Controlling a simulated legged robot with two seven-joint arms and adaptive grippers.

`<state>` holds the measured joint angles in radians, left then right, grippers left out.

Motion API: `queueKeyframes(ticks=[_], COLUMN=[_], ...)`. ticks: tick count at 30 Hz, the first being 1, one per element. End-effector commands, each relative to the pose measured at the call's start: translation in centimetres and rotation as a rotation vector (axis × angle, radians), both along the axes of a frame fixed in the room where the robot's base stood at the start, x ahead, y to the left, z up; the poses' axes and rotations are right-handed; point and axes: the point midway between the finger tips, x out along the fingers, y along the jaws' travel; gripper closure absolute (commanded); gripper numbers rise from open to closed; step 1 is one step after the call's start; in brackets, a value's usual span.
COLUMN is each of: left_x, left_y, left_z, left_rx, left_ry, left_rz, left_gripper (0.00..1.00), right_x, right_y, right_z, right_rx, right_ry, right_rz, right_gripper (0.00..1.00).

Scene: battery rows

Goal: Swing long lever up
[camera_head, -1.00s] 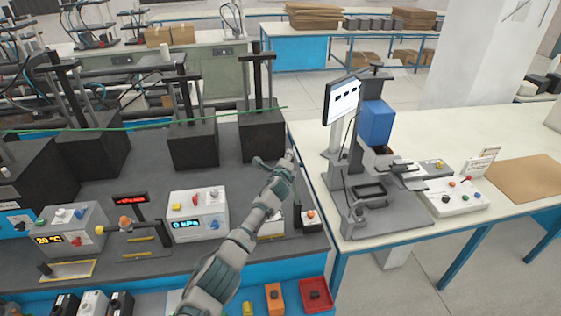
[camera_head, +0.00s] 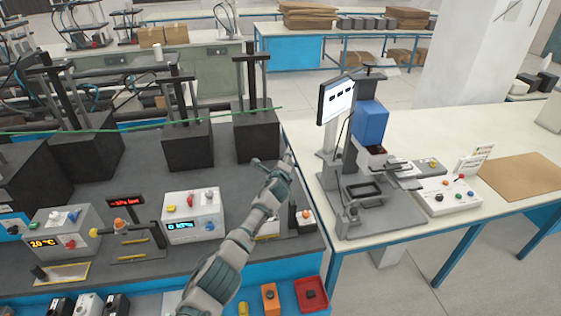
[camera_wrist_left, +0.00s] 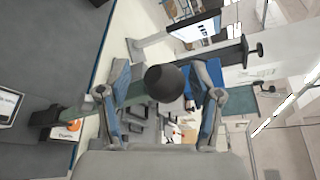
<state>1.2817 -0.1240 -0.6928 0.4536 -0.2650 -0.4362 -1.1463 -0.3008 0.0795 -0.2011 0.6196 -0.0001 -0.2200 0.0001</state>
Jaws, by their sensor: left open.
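My left gripper (camera_head: 273,164) is at the right end of the dark bench, its arm reaching up from the bottom of the head view. In the left wrist view the gripper (camera_wrist_left: 163,95) is open, with a finger on each side of a black ball knob (camera_wrist_left: 168,83). The knob seems to top a long lever (camera_wrist_left: 60,113) that runs in from the left; where it pivots is unclear. I cannot tell whether the fingers touch the knob. In the head view my arm hides most of the lever's station. My right gripper is not in view.
A small box with an orange button (camera_head: 306,217) stands right of my forearm. A pressure box (camera_head: 193,215) stands to the left. A press with a screen (camera_head: 336,100) stands on the white table to the right. A green cable (camera_head: 130,127) runs across the dark blocks behind.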

Motion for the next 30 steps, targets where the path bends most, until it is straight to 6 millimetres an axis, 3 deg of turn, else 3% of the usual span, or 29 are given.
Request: queueKeyframes(ticks=[1,17,30], left_x=[-0.2,-0.9,-5.9], left_y=[-0.9,-0.7,0.5], left_z=[0.0,0.7,1.3], left_rx=[-0.01,-0.015,-0.013], left_ry=[-0.001,-0.013,-0.007], left_rz=[-0.014,-0.015,-0.011], left_gripper=[0.38,0.38,0.38], right_x=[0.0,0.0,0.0], right_y=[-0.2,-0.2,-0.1], right_z=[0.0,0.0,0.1], right_rx=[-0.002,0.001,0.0], right_ry=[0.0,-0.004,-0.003], right_rz=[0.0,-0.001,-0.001], right_gripper=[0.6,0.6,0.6])
